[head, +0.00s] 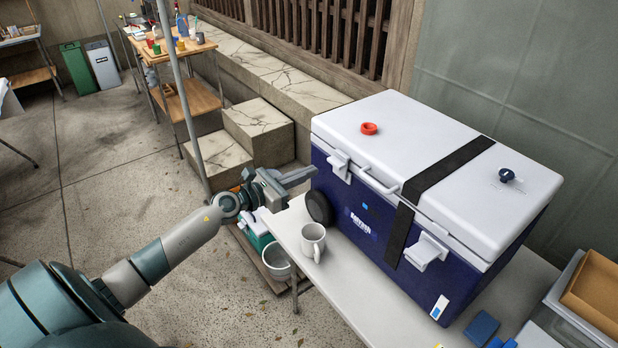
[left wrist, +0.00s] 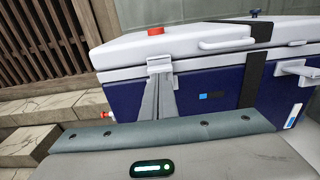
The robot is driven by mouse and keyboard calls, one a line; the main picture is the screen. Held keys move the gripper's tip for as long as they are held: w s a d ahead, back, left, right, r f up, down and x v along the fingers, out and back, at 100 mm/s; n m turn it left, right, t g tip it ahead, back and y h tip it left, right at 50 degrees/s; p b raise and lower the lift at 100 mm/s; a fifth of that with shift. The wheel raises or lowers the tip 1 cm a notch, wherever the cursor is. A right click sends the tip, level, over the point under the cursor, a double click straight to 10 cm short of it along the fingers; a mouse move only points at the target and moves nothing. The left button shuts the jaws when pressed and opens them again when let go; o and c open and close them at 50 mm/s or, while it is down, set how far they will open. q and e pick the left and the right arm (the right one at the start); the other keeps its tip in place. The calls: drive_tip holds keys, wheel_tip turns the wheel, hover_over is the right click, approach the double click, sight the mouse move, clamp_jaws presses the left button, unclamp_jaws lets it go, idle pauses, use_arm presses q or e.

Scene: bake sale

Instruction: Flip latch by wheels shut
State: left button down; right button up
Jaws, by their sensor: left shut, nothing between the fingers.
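The cooler (head: 370,225) is dark blue with a white lid and stands on a white table. The latch by the wheels (head: 339,164) is a white tab at the left end of its front, above the dark wheel (head: 318,207). It sticks out from the front. It also shows in the left wrist view (left wrist: 160,66), partly behind the fingertips. My left gripper (head: 312,172) is shut and empty, its tips just left of and close to this latch. I cannot tell whether they touch. My right gripper is not in view.
A second white latch (head: 426,250) sticks out at the right of the front. A black strap (head: 450,166) crosses the lid. A white mug (head: 313,240) stands on the table (head: 345,300) before the cooler.

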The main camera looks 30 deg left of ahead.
use_arm(q)
drive_tip(key=s+a+r+p, duration=0.1)
drive_tip(key=s+a+r, duration=0.1)
drive_tip(key=s+r, duration=0.3)
drive_tip(key=shift+s+a+r, duration=0.2)
drive_tip(key=shift+s+r, duration=0.2)
drive_tip(key=shift+r, duration=0.4)
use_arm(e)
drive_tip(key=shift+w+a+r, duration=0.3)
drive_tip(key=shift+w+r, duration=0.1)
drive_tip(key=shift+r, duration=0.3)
use_arm(q)
drive_tip(key=shift+f, duration=0.1)
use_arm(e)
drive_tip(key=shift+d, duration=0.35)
